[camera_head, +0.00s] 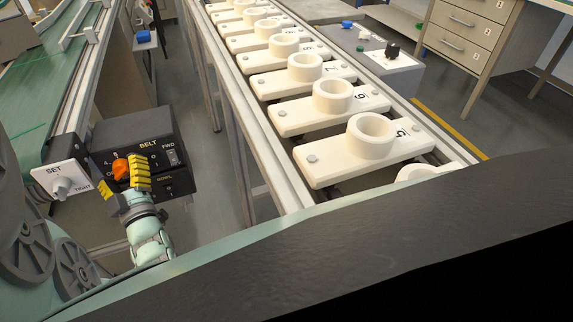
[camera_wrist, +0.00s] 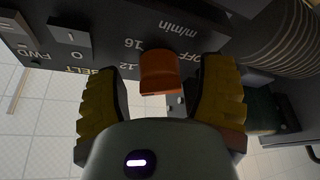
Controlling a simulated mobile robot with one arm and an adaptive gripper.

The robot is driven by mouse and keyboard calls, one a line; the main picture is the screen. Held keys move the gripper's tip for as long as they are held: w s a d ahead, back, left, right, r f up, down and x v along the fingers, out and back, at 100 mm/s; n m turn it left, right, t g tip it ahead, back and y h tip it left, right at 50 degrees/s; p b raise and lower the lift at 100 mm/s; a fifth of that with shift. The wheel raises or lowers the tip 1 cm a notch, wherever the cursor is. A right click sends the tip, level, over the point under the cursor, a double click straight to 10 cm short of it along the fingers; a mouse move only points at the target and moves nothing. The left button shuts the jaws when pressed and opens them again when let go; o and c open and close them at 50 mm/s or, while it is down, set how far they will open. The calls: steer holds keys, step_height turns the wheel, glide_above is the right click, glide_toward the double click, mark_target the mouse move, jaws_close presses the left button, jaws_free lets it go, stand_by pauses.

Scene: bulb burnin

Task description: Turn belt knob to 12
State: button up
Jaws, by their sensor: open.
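The belt knob is orange and sits on the front of a black control box (camera_head: 125,130) marked BELT, at the left in the head view (camera_head: 120,168). In the wrist view the knob (camera_wrist: 159,72) is at the upper middle, with labels OFF, 16, 12 and m/min around it. Which mark it points to I cannot tell. My gripper (camera_head: 122,181) has yellow fingers and is open. In the wrist view its fingers (camera_wrist: 160,82) stand on either side of the knob, with a gap visible at each side.
A FWD rocker switch (camera_head: 171,157) is right of the knob. A white SET/TIGHT plate (camera_head: 64,187) with a grey knob stands to the left. A green belt (camera_head: 40,90) runs at far left. Numbered white holders (camera_head: 318,165) line a rail at right.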

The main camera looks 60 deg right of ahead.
steer(key=v, duration=1.2)
